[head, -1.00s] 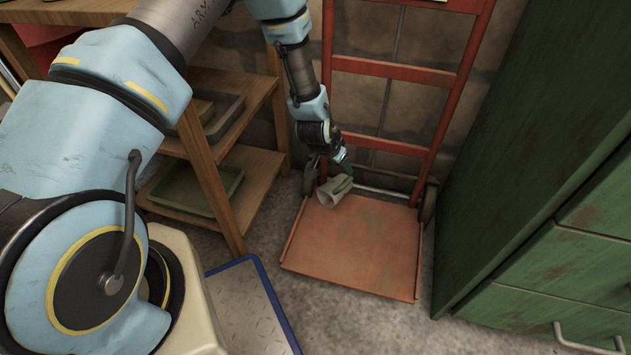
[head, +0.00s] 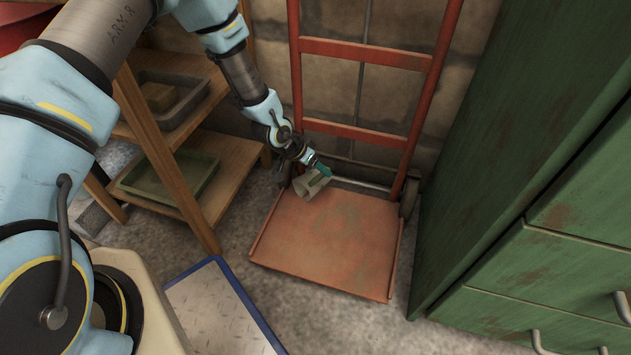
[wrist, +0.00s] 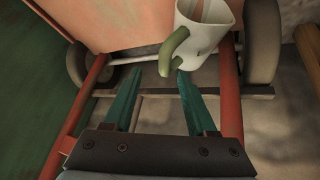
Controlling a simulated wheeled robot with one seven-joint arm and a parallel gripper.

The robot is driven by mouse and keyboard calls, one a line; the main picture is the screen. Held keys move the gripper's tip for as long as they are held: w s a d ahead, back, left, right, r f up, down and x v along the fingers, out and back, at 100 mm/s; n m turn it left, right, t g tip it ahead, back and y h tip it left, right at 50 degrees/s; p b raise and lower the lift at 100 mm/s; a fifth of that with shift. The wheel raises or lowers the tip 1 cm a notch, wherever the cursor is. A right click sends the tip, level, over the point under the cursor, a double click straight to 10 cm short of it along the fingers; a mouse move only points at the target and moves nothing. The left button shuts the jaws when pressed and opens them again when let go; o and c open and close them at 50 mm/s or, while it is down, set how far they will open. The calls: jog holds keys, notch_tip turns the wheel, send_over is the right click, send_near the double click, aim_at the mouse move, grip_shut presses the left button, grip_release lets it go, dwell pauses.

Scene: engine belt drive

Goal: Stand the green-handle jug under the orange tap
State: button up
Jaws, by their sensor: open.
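The pale jug (head: 309,188) is at the rear left of the red hand truck's base plate in the head view, tilted with its mouth toward the lower left. In the wrist view the jug (wrist: 213,25) is at the top, with its curved green handle (wrist: 176,48) toward my gripper. My gripper (wrist: 159,72) is open, its two teal fingers apart and the handle's lower end just beyond the gap, close to the right fingertip. In the head view my gripper (head: 319,168) is right at the jug and partly covers it. The orange tap is not in view.
The hand truck's plate (head: 335,245) is otherwise bare; its red upright frame (head: 366,52) stands behind. A green cabinet (head: 490,150) is on the right. A wooden shelf (head: 170,160) with trays stands left. A blue-edged platform (head: 215,300) is at the front.

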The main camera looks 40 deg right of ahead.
jog(key=b+x, duration=0.1)
jog(key=x, duration=0.2)
jog(key=b+x, duration=0.1)
jog(key=x, duration=0.1)
jog(key=shift+w+a+f+b, duration=0.2)
jog(key=shift+w+f+b, duration=0.05)
jog(key=shift+w+b, duration=0.05)
jog(key=shift+r, duration=0.1)
jog(key=shift+c, duration=0.4)
grip_shut()
dwell(0.5)
